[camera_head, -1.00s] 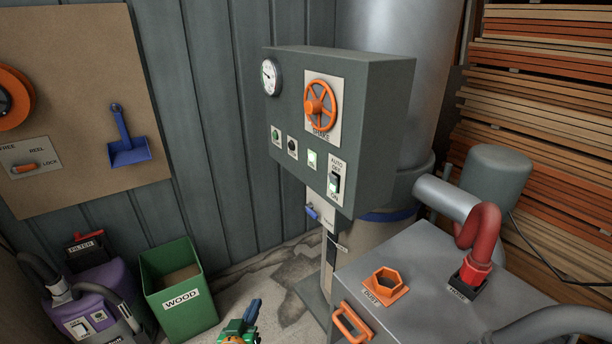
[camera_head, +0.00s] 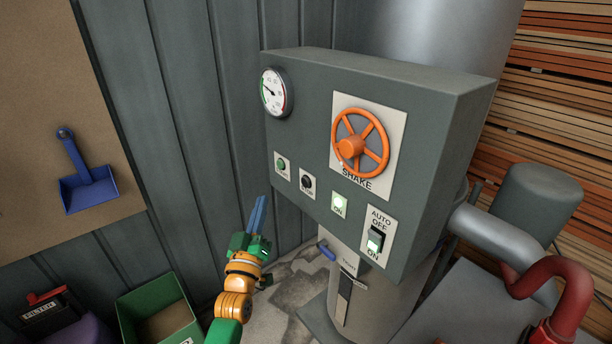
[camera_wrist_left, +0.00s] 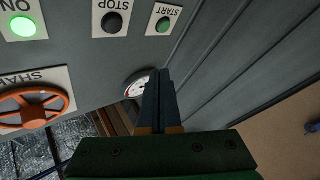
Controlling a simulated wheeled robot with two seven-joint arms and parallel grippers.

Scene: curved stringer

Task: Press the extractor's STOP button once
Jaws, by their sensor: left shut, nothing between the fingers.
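The grey extractor control box (camera_head: 400,120) fills the middle of the head view. Its black STOP button (camera_head: 307,183) sits on a white plate, right of the green START button (camera_head: 281,167). The STOP button also shows at the top of the left wrist view (camera_wrist_left: 112,21), upside down, with START (camera_wrist_left: 163,25) beside it. My left gripper (camera_head: 260,203), with blue fingers, is shut and empty. It is below and left of the two buttons in the head view, apparently clear of the panel. My right gripper is not in view.
A lit ON lamp (camera_head: 340,202), an AUTO/OFF/ON switch (camera_head: 375,240), an orange SHAKE wheel (camera_head: 360,143) and a gauge (camera_head: 276,93) share the panel. A blue handle (camera_head: 326,251) is below the box. A green bin (camera_head: 160,315) stands lower left.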

